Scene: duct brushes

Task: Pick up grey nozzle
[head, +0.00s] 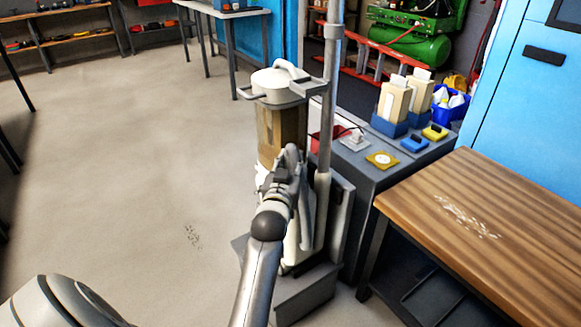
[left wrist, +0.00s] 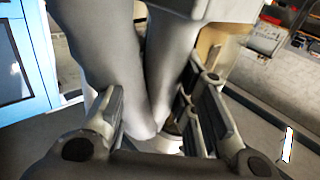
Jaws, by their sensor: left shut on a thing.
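In the head view my left gripper (head: 284,172) is up against the front of the vacuum-like machine, just below its brown canister (head: 283,135). In the left wrist view the gripper's two fingers (left wrist: 160,122) stand on either side of smooth grey tapering parts, which I take to be the grey nozzle (left wrist: 105,62). The gripper is shut on it. In the head view the gripper and arm hide much of this spot, so the nozzle's full outline cannot be told. My right gripper is not in view.
The machine's upright pole (head: 329,110) and base (head: 305,296) stand close to the gripper. The floor (head: 130,150) on the left is mostly clear.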

